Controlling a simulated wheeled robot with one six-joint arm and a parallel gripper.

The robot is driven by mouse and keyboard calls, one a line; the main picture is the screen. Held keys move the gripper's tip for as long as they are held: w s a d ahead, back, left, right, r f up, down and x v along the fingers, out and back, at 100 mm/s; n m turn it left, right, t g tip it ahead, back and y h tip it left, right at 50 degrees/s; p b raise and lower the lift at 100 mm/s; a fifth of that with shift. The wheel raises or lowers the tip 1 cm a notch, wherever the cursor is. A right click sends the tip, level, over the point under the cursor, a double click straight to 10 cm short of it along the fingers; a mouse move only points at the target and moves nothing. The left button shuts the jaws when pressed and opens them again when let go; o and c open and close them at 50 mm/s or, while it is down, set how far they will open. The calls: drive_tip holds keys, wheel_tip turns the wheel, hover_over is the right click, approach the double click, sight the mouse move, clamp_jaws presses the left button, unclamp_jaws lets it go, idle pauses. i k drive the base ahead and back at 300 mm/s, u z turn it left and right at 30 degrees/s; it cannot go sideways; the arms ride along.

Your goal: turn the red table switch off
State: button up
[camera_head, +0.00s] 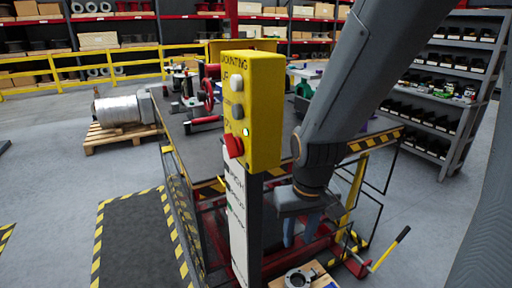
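A yellow control box (262,112) stands upright on a post (238,225) in the middle of the view. A red switch (233,146) sticks out low on its left-hand face, below several round buttons. I cannot tell the switch's exact setting. My gripper (301,232) hangs at the end of my arm, lower than the box and to its right. It points down, with its two bluish fingers apart and nothing seen between them. It does not touch the box or the switch. The fingertips are partly lost against the red frame behind.
A dark workbench (205,150) with a red handwheel (208,95) stands behind the box. A hand lever (390,250) and a flanged part (298,278) are low at the right. A striped floor mat (140,245) lies left. Shelves (440,105) stand right.

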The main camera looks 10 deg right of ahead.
sight(235, 146)
drive_tip(key=z, duration=0.85)
drive_tip(key=k, duration=1.1)
drive_tip(key=u, duration=1.3)
drive_tip(key=i, duration=0.55)
